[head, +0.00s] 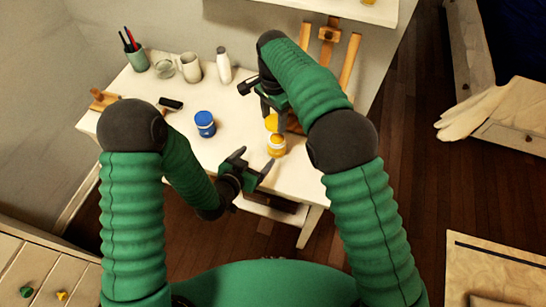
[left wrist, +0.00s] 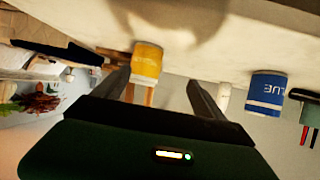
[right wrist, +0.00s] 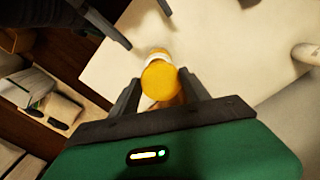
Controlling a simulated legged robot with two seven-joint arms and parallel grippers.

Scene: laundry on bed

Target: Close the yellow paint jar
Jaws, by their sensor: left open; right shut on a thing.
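The yellow paint jar (head: 277,146) stands upright near the front edge of the white table. Its yellow lid (head: 271,122) is off, held between the fingers of my right gripper (head: 272,113). In the right wrist view the lid (right wrist: 160,80) fills the space between the fingertips, with the jar (right wrist: 158,54) just beyond it, partly hidden. My left gripper (head: 254,160) is open and empty, just left of and in front of the jar. In the left wrist view the jar (left wrist: 147,62) appears inverted, beyond the fingertips and nearer the left finger.
A blue paint jar (head: 205,124) stands on the table (head: 237,138) left of the yellow jar. A white bottle (head: 223,65), a mug (head: 192,67) and a green pen cup (head: 136,59) stand at the back. A wooden easel (head: 329,42) is at the right rear.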

